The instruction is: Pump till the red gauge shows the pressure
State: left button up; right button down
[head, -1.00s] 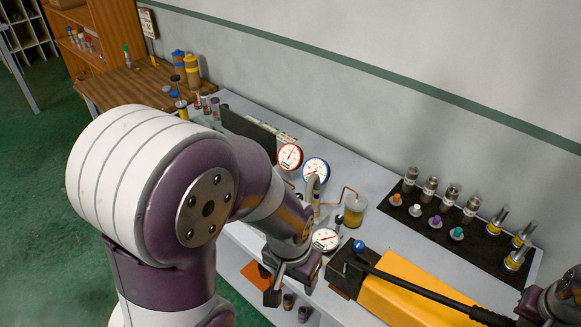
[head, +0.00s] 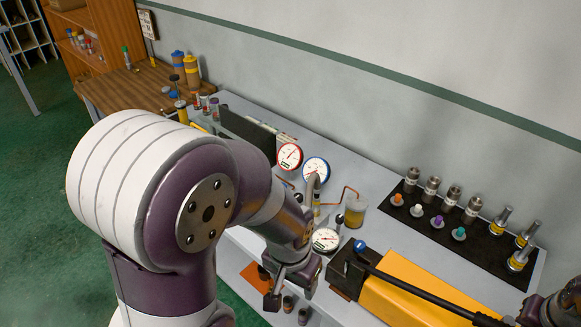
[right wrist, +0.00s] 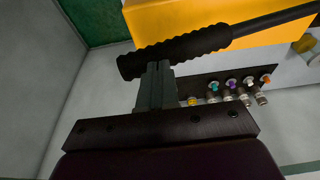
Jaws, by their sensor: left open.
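The red-rimmed gauge (head: 290,156) stands on the bench in the head view; its needle is too small to read exactly. A yellow pump (head: 420,292) lies at the front right, with a long black lever (head: 425,290) along it. In the head view only part of my right arm shows at the lower right edge. My left gripper (head: 285,287) is open and empty at the bench's front edge, left of the pump.
A blue-rimmed gauge (head: 316,170) stands beside the red one, and a third gauge (head: 326,240) is close to my left gripper. A black tray (head: 455,238) with several metal fittings lies at the back right.

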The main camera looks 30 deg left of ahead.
jog(key=shift+f, duration=0.25)
jog(key=r+p, duration=0.2)
jog(key=a+r+p, duration=0.1)
jog(key=r+p, duration=0.1)
jog(key=shift+w+a+r, duration=0.1)
jog(key=shift+w+r, duration=0.05)
jog(key=shift+r, duration=0.2)
jog(key=shift+f, duration=0.1)
jog(key=shift+r, duration=0.4)
